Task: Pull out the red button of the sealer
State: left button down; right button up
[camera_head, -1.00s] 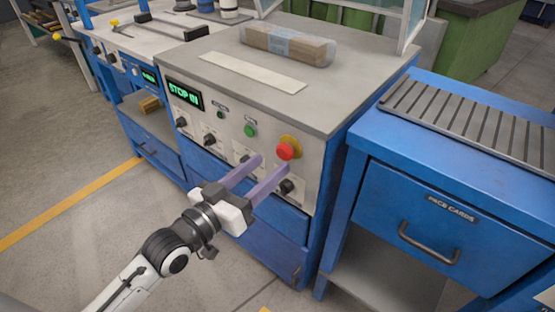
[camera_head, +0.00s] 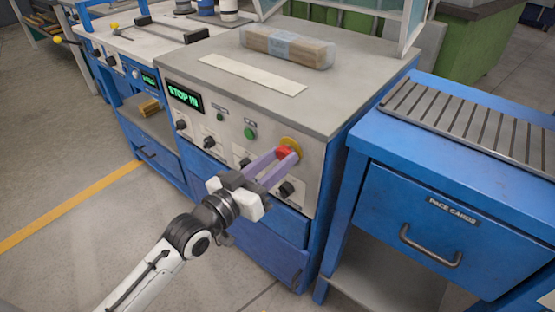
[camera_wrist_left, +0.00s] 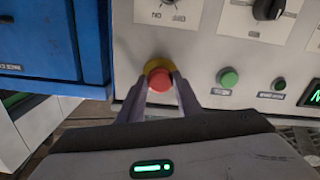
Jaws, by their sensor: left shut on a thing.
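The sealer (camera_head: 320,110) is a blue cabinet with a grey top and a light front panel. Its red button (camera_head: 283,153) sits on a yellow ring (camera_head: 291,145) at the right of the panel. It also shows in the left wrist view (camera_wrist_left: 160,80). My left gripper (camera_head: 285,154) has its purple fingers on either side of the red button and is shut on it. The fingers hide part of the button's sides. The display (camera_head: 185,96) reads "STOP IN". My right gripper is not in view.
A green button (camera_head: 250,132) and several black knobs (camera_head: 210,142) share the panel. A wrapped package (camera_head: 288,48) and a pale strip (camera_head: 252,73) lie on top. A blue drawer unit (camera_head: 440,200) stands at the right.

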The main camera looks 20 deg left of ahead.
pick_arm(q)
jog(key=shift+s+a+r+p, duration=0.15)
jog(key=shift+s+a+p, duration=0.1)
jog(key=shift+s+p, duration=0.6)
jog(key=shift+p, duration=0.15)
jog(key=shift+f, duration=0.25)
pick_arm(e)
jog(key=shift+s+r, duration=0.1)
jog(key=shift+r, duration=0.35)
pick_arm(q)
jog(key=c, duration=1.3)
grip_release()
jog(key=shift+a+r, duration=0.1)
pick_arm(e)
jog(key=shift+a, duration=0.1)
pick_arm(q)
jog(key=shift+s, duration=0.1)
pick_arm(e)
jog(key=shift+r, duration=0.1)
pick_arm(q)
jog(key=v, duration=1)
jog(key=shift+s, duration=0.1)
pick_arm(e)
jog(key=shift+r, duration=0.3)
